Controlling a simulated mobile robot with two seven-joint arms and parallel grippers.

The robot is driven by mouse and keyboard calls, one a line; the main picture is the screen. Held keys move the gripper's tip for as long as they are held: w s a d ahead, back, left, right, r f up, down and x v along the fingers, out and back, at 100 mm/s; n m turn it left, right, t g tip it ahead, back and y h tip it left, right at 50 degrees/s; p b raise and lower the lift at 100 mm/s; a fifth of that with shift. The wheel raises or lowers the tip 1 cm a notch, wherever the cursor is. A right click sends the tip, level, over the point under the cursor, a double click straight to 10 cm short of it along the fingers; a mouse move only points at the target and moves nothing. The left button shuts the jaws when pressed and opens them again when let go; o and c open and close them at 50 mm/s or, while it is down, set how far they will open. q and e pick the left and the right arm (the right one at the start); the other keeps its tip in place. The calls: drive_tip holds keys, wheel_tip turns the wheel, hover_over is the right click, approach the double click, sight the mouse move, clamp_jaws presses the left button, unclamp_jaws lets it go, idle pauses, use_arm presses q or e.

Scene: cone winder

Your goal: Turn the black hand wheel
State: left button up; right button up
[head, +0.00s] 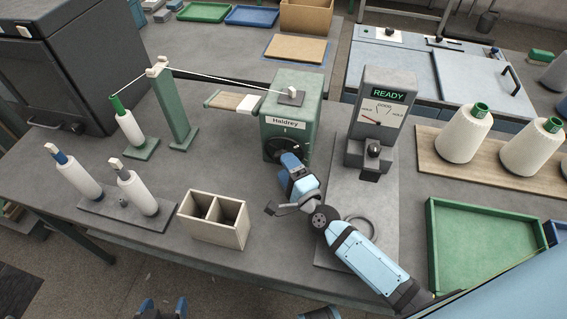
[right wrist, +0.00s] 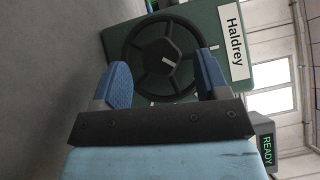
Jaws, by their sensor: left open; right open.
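The black hand wheel (head: 270,149) is on the front of the green Haldrey winder (head: 291,105). The right wrist view shows its rim, spokes and six-sided hub (right wrist: 158,48) with a white mark. My right gripper (head: 288,158) is in front of the wheel and hides part of it in the head view. In the right wrist view its two blue fingers (right wrist: 164,66) are apart, with the hub between them in the picture and nothing held. I cannot tell whether they touch the wheel. My left gripper (head: 164,307) is open and empty at the bottom edge of the head view.
A two-compartment wooden box (head: 213,219) stands left of my right arm. A gauge unit (head: 381,112) showing READY stands right of the winder. A green tray (head: 482,245) is at the right. A thread runs from a green post (head: 172,108) to the winder's top.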

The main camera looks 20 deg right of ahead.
drive_tip(key=b+v, duration=0.1)
drive_tip(key=v, duration=1)
drive_tip(key=shift+s, duration=0.35)
